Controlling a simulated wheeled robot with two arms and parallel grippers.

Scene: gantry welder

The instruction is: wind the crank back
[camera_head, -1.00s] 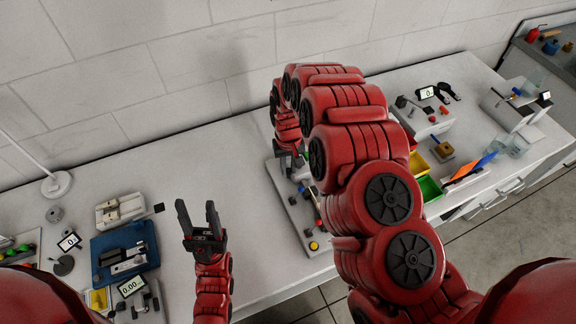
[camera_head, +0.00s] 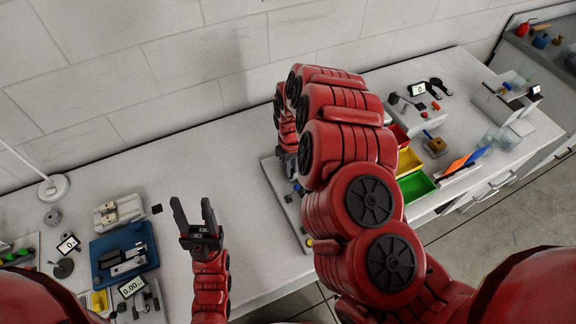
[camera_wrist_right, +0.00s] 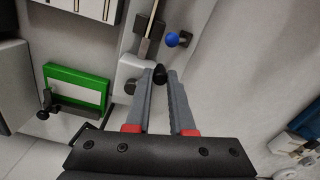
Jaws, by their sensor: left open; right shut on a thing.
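In the right wrist view, my right gripper (camera_wrist_right: 160,76) has its two grey fingers closed on a small dark knob (camera_wrist_right: 159,73), which looks like the crank's handle. The rest of the crank is hard to make out. A second dark round knob (camera_wrist_right: 130,87) sits just left of the fingers on a pale block. Only part of the grey welder base (camera_head: 279,187) shows there. My left gripper (camera_head: 194,207) is open and empty above the bench.
A blue ball knob (camera_wrist_right: 172,39) and a green frame (camera_wrist_right: 78,88) lie near the right gripper. The blue fixture (camera_head: 124,253) stands on the bench at left. Red, yellow and green bins (camera_head: 417,188) stand right of my right arm. The bench's back middle is clear.

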